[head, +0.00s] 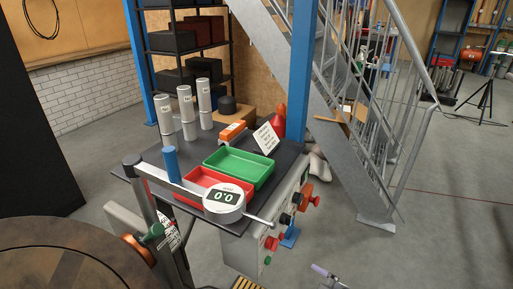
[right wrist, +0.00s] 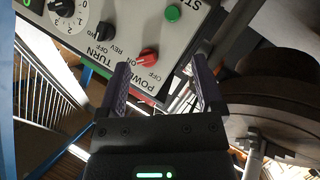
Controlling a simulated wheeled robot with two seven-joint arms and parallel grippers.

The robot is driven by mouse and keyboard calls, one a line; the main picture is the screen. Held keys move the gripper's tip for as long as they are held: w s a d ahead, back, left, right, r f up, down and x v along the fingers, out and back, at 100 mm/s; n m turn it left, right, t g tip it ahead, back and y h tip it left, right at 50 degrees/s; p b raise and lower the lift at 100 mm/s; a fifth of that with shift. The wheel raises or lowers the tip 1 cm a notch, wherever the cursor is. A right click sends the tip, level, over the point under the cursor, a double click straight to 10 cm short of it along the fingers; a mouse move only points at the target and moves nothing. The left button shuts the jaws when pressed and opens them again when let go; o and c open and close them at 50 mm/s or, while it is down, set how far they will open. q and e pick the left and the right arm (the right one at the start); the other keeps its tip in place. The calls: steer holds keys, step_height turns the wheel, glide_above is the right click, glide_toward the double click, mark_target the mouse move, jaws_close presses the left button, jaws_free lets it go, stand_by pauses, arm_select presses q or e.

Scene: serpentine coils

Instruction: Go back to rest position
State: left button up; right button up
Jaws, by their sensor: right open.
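My right gripper (right wrist: 160,68) is open in the right wrist view, with its two purple fingers apart and nothing between them. Beyond the fingertips is a control panel (right wrist: 115,38), seen tilted. A red knob (right wrist: 149,56) marked for power off and on shows between the fingers, apart from them as far as I can tell. A green button (right wrist: 173,13) and a numbered dial (right wrist: 68,12) are also on the panel. My left gripper is in neither view.
A brown disc (head: 60,255) is at bottom left. Metal stairs (head: 345,150) stand right; open floor (head: 440,200) lies beyond.

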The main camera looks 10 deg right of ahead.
steer(key=s+d+f+m+g+h, duration=0.2)
steer(key=s+f+m+h, duration=0.3)
steer(key=s+f, duration=0.6)
steer(key=s+f+m+g+h, duration=0.1)
steer(key=s+f+m+g, duration=0.2)
steer(key=s, duration=1.1)
steer(key=s+a+f+m+g+h, duration=0.1)
steer(key=s+f+m+g, duration=0.2)
steer(key=s, duration=1.2)
step_height(320, 180, down, 4)
steer(key=g, duration=0.3)
steer(key=shift+s+a+r, duration=0.2)
